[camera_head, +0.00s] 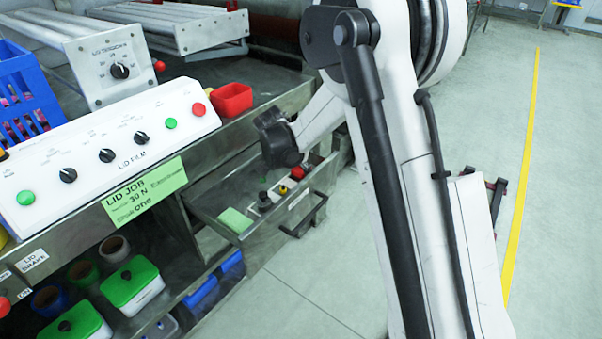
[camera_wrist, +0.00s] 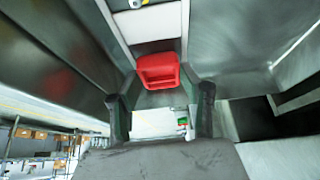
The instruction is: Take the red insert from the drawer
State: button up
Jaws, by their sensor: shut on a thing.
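The red insert (camera_wrist: 158,72) shows in the wrist view as a small block with a recessed face. The two dark fingers of my gripper (camera_wrist: 160,88) reach to its sides, and the gripper is shut on it. In the head view the open drawer (camera_head: 222,197) hangs below the counter. A small red piece (camera_head: 298,173) shows at its right end, close to the dark end of my arm, which hides part of the drawer. I cannot tell whether the insert is clear of the drawer floor.
The drawer also holds a green pad (camera_head: 236,220) and a yellow-topped part (camera_head: 283,190). A red bin (camera_head: 231,99) and a white control panel (camera_head: 105,150) stand on the counter above. The drawer handle (camera_head: 306,217) sticks out at the front. Open floor lies to the right.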

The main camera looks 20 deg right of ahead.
aim_at(299, 172)
notch_tip(299, 172, up, 10)
jog(key=p, duration=0.5)
jog(key=shift+f, duration=0.25)
dwell(0.6)
